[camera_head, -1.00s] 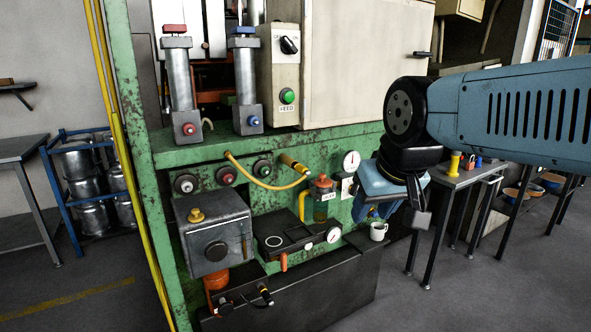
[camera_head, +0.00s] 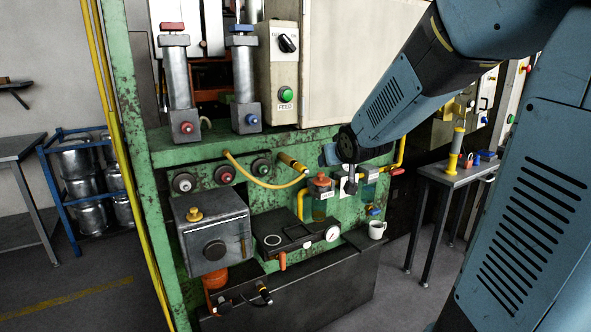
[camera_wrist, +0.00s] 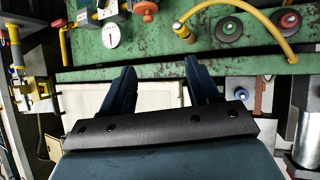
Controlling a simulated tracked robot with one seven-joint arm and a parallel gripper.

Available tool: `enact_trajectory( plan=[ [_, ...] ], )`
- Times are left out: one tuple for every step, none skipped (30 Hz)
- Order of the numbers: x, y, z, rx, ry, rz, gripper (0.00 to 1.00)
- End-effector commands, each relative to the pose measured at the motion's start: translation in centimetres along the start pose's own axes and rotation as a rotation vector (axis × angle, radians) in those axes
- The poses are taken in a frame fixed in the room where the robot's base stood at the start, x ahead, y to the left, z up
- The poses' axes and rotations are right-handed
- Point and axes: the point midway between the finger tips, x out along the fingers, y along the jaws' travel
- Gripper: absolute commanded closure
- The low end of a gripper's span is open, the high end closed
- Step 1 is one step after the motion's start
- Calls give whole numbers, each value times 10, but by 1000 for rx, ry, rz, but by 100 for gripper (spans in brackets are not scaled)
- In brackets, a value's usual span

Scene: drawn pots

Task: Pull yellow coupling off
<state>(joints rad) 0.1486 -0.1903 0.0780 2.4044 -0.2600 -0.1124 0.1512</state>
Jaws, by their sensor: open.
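The yellow coupling (camera_head: 291,162) sits on the green machine panel, with a yellow hose (camera_head: 258,181) running from its end to a point further left. In the wrist view the coupling (camera_wrist: 183,30) is beyond my fingers, a little right of the gap between them, with the hose (camera_wrist: 240,8) looping off to the right. My gripper (camera_head: 330,154) is right of the coupling, apart from it, mostly hidden behind my wrist. In the wrist view its two blue fingers (camera_wrist: 161,72) are spread with nothing held between them.
A red-and-black knob row (camera_head: 226,174) lies left of the coupling. Below are an orange-topped cup (camera_head: 320,186), a black plate with a gauge (camera_head: 290,238) and a white mug (camera_head: 377,229). A green ledge (camera_head: 235,146) runs above. A side table (camera_head: 455,178) stands right.

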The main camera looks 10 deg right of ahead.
Motion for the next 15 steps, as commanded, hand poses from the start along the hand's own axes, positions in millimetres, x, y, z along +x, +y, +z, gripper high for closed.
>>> enact_trajectory(
  plan=[
    [18, 2, -1, -3, 27, -6, 39],
    [27, 2, -4, -5, 50, -11, 39],
    [39, 2, -6, -10, 80, -19, 39],
    [48, 2, -8, -13, 102, -27, 39],
    [57, 1, -9, -16, 123, -35, 39],
    [68, 1, -10, -19, 152, -46, 39],
    [76, 0, -11, -22, 174, -56, 39],
    [84, -2, -12, -25, 197, -68, 39],
    [95, -3, -12, -28, 226, -82, 39],
    [103, -5, -12, -30, 247, -95, 39],
    [110, -6, -11, -30, 267, -108, 39],
    [120, -8, -9, -31, 296, -126, 39],
    [127, -10, -8, -31, 316, -140, 39],
    [133, -12, -7, -31, 338, -155, 39],
    [142, -13, -5, -28, 365, -174, 39]
  ],
)
